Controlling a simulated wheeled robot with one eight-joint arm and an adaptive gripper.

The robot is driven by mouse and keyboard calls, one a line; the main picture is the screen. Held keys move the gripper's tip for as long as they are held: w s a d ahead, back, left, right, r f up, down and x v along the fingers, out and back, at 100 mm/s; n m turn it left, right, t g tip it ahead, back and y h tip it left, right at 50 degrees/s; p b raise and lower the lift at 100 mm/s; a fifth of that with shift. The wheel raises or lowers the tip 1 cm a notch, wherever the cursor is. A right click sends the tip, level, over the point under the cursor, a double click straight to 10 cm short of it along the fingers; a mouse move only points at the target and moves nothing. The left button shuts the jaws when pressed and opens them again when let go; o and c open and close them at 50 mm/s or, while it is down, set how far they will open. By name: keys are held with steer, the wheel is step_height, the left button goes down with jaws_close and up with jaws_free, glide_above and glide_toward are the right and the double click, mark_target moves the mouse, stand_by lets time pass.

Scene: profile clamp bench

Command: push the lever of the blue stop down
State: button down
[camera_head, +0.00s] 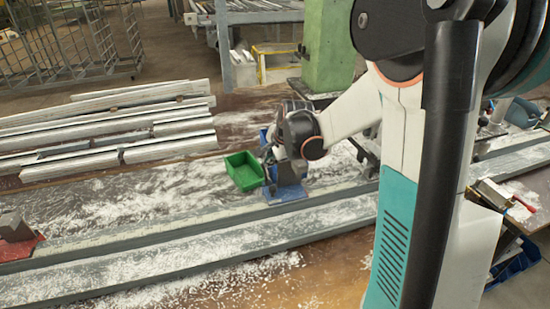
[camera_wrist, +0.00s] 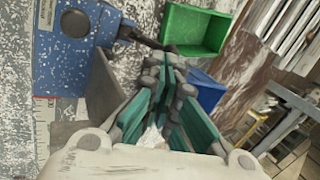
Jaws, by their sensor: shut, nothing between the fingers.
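The blue stop (camera_head: 288,192) sits on the rail at the middle of the bench, partly hidden behind my gripper in the head view. In the wrist view its blue body (camera_wrist: 62,58) fills the upper left, with a round metal part on it. A dark lever (camera_wrist: 143,40) reaches from the stop toward my fingertips. My gripper (camera_wrist: 172,72) is shut and empty, its teal-padded fingers together with their tips close to the lever's end; I cannot tell whether they touch. In the head view my gripper (camera_head: 270,158) is just above the stop.
A green bin (camera_head: 243,172) stands left of the stop, close to my gripper; a blue object (camera_wrist: 206,90) is beside it in the wrist view. Metal profiles (camera_head: 120,125) lie at the left. A red stop (camera_head: 18,246) is at the far left. A green post (camera_head: 328,45) stands behind.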

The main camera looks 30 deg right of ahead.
steer(key=shift+w+f, duration=0.25)
steer(key=shift+f, duration=0.2)
steer(key=shift+w+d+f+g, duration=0.1)
steer(key=shift+w+g, duration=0.45)
steer(key=shift+g, duration=0.25)
steer(key=w+d+f+g, duration=0.1)
steer(key=w+f+g, duration=0.2)
steer(key=w+f, duration=0.1)
steer(key=shift+w+f+y, duration=0.15)
steer(key=shift+w+y, duration=0.25)
stand_by(0.5)
stand_by(0.7)
step_height(320, 180, up, 12)
steer(key=s, duration=0.1)
steer(key=shift+s+d+f, duration=0.15)
steer(key=shift+s+d, duration=0.05)
steer(key=shift+d, duration=0.25)
